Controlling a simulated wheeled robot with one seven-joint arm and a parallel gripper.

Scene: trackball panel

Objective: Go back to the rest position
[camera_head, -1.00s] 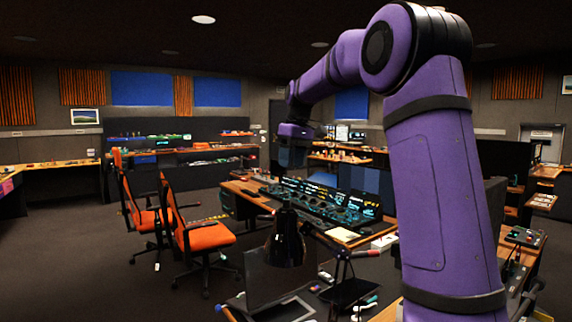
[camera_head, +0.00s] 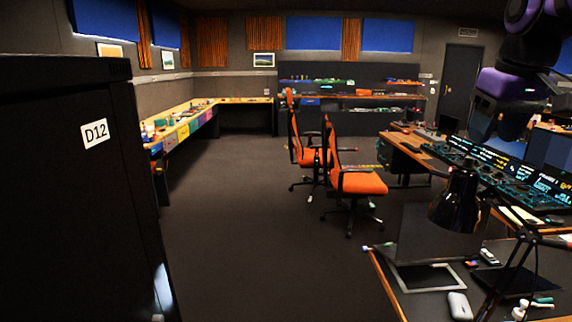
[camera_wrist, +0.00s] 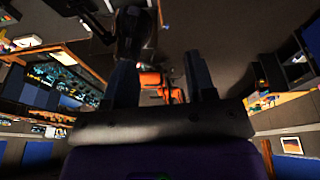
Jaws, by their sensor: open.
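My gripper (camera_wrist: 161,78) shows in the wrist view with its two dark fingers wide apart and nothing between them but the distant room. In the head view my gripper (camera_head: 497,122) hangs at the upper right below my purple arm, overlapping the back of the console in the picture. The trackball panel (camera_head: 512,176) is a dark console with lit cyan and yellow displays on the desk at the right. The console also shows at the left of the wrist view (camera_wrist: 62,76). Single trackballs are too small to tell apart.
A black cabinet (camera_head: 62,200) marked D12 stands close at the left. Two orange chairs (camera_head: 358,184) stand mid-room. The dark floor (camera_head: 255,240) between cabinet and desks is clear.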

